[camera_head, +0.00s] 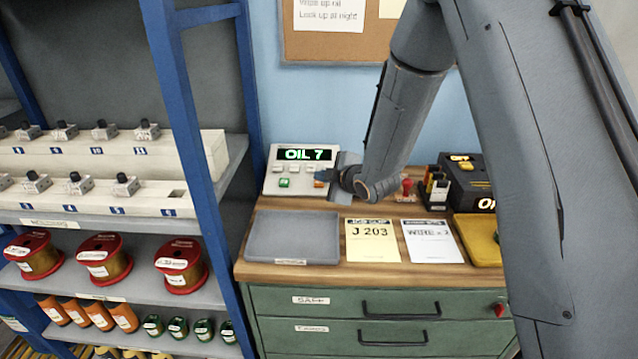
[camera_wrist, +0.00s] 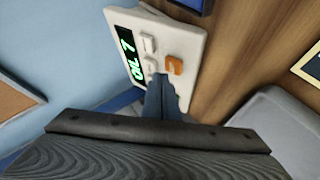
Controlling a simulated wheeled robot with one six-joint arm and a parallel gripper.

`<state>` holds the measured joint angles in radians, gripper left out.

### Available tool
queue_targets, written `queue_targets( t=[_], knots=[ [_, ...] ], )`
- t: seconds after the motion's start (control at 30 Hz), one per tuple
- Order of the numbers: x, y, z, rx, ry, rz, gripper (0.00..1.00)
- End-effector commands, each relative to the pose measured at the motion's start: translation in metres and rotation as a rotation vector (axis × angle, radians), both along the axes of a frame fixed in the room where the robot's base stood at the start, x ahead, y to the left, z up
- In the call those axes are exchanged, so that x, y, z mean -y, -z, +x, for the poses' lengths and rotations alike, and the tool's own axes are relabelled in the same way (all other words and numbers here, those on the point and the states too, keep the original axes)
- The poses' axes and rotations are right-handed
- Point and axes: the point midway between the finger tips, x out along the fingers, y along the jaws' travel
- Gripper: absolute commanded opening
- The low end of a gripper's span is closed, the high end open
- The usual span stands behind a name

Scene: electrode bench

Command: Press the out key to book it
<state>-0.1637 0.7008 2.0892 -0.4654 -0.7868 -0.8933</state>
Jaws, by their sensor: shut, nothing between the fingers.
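A white key box (camera_head: 274,188) with a lit display reading "OIL 7" (camera_head: 305,155) stands at the back left of the bench. It has small white keys, a green key (camera_head: 285,183) and an orange key (camera_head: 319,183); their markings are too small to read. My gripper (camera_head: 322,176) is shut and empty at the box's right side, beside the orange key. In the wrist view, its fingertips (camera_wrist: 162,82) are over the key face, just below the orange key (camera_wrist: 174,65) and white keys. I cannot tell whether they touch a key.
A grey tray (camera_head: 291,258), a "J 203" slip (camera_head: 372,241) and a white card (camera_head: 430,241) lie in front. A red-handled stamp (camera_head: 407,187), a black box (camera_head: 466,184) and a yellow tray (camera_head: 478,238) are right. A blue shelf post (camera_head: 190,130) stands left.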

Motion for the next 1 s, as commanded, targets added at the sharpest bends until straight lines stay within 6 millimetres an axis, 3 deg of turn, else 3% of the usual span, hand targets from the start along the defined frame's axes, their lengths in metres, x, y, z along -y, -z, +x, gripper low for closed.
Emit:
queue_targets(
  t=[1.0],
  knots=[
    [0.0001, 0.0084, 0.0034, 0.0, 0.0, 0.0, 0.0]
  ],
)
